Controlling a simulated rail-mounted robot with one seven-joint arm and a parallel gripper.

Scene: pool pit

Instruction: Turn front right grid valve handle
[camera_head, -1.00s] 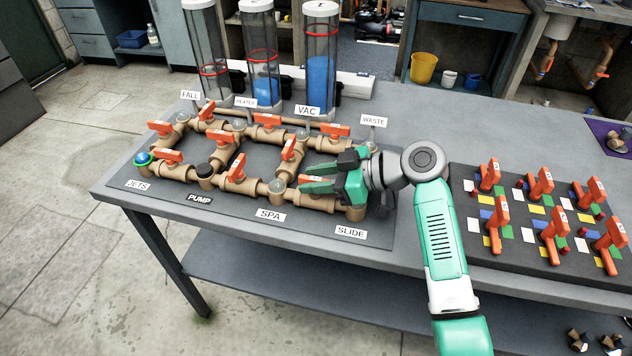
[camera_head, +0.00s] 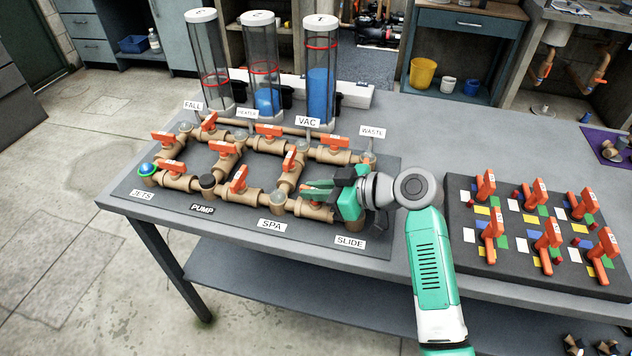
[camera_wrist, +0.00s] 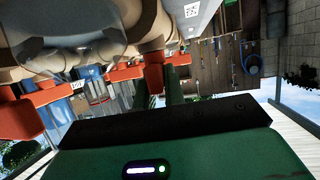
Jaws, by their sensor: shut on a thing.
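The front right grid valve is on the tan pipe (camera_head: 314,211) between the SPA and SLIDE labels. Its orange handle (camera_wrist: 153,72) shows in the wrist view, between the two green fingers of my gripper (camera_wrist: 158,90). In the head view my gripper (camera_head: 308,190) reaches in from the right, low over this pipe, and its fingers hide most of the handle. My gripper is shut on the handle. The exact angle of the handle is hard to tell.
Another orange handle (camera_head: 289,161) stands close behind my fingers, and one (camera_head: 239,179) is to their left. Clear cylinders (camera_head: 321,75) stand at the back. A board of several orange handles (camera_head: 550,265) lies to the right. The tabletop behind my arm is clear.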

